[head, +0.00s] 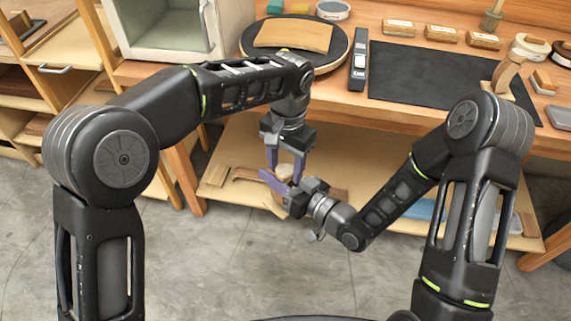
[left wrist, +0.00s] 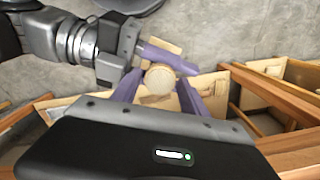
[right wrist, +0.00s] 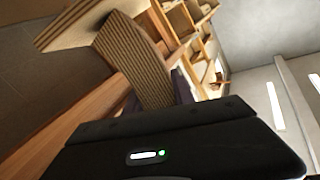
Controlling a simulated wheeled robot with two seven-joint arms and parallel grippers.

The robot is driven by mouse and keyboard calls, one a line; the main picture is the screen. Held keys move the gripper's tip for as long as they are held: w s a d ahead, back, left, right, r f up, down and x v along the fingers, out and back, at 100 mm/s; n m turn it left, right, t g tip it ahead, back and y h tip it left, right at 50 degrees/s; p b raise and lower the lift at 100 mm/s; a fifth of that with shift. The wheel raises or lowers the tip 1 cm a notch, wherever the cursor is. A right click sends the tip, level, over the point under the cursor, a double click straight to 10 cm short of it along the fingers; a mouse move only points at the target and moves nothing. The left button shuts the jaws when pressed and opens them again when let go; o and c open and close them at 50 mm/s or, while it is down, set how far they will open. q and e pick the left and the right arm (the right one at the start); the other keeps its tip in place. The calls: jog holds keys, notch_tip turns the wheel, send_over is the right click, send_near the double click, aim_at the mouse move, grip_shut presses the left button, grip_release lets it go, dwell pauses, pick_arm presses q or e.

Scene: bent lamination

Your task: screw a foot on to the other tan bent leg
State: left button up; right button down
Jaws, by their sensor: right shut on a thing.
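My right gripper (head: 284,190) is shut on a tan bent leg, whose striped laminated edge (right wrist: 135,55) fills the middle of the right wrist view. In the left wrist view, part of the leg (left wrist: 163,46) shows behind the right gripper's purple finger. A round tan foot (left wrist: 160,86) is at the leg's end and also shows in the head view (head: 284,171). I cannot tell how far it is threaded. My left gripper (head: 285,163) points down with its purple fingers on either side of the foot, seemingly open around it.
Behind are a workbench with a black mat (head: 415,82), a round stand with a curved tan panel (head: 294,36), and a curved tan piece (head: 507,72) at the mat's right. A lower shelf (head: 238,192) with wooden pieces lies behind and below the grippers. The floor in front is clear.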

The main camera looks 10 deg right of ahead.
pick_arm(q)
jog(key=shift+o, duration=1.4)
jog(key=shift+w+d+r, duration=0.1)
jog(key=shift+r, duration=1.8)
jog(key=shift+w+d+r, duration=0.1)
jog(key=shift+r, duration=1.75)
